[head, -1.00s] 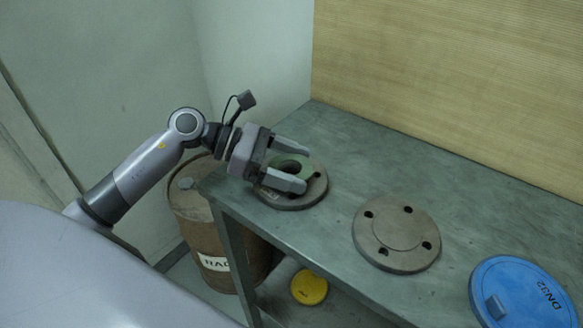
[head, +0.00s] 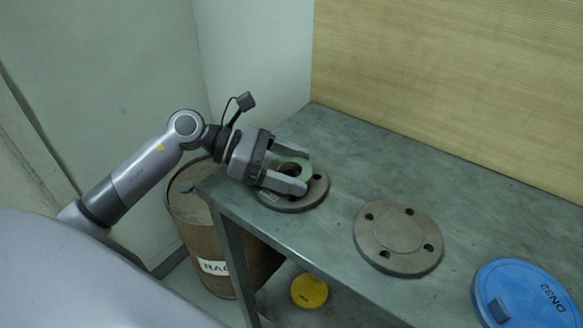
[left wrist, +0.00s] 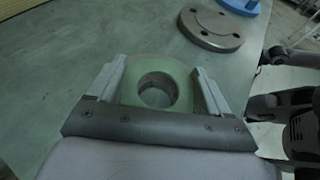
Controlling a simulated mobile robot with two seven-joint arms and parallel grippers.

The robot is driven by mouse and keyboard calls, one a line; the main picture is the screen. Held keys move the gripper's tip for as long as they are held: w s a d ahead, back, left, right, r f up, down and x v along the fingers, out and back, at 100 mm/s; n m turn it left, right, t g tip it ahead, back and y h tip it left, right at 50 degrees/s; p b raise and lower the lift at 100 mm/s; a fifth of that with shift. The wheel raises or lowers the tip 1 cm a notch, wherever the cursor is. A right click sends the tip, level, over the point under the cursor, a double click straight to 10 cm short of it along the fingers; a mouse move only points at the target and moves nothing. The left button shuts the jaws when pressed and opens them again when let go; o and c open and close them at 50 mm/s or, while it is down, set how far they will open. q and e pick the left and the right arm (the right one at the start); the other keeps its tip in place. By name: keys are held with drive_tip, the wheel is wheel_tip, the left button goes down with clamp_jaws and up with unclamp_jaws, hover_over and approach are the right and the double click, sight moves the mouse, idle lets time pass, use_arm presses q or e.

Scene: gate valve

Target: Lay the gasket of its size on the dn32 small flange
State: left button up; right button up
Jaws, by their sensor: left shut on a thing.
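My left gripper (head: 288,168) is shut on a green ring gasket (head: 294,164), with one finger on each side of it. The gasket also shows between the fingers in the left wrist view (left wrist: 180,78). A round grey-brown flange (head: 309,196) lies on the bench under the gasket and fingers, mostly hidden by them. In the left wrist view the gasket covers that flange. I cannot tell whether the gasket touches it. A second flange disc with several bolt holes (head: 398,239) lies to the right, bare.
The metal bench (head: 370,150) runs along a ribbed tan wall panel. A blue disc marked DN32 (head: 527,295) lies at the lower right. A brown barrel (head: 190,222) stands left of the bench. A yellow disc (head: 310,291) is below the bench top. The bench behind the flanges is clear.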

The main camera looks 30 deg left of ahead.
use_arm(q)
drive_tip(key=shift+s+f+b, duration=0.2)
drive_tip(key=shift+f+b, duration=0.1)
drive_tip(key=shift+f, duration=0.6)
drive_tip(key=o, duration=0.9)
drive_tip(key=shift+o, duration=0.2)
drive_tip(key=shift+a+r, duration=0.15)
drive_tip(key=shift+a, duration=0.25)
drive_tip(key=v, duration=0.2)
drive_tip(key=r+b+v, duration=0.1)
drive_tip(key=v, duration=0.2)
drive_tip(key=shift+w+a, duration=0.1)
drive_tip(key=shift+a+r, duration=0.5)
drive_tip(key=shift+r, duration=0.1)
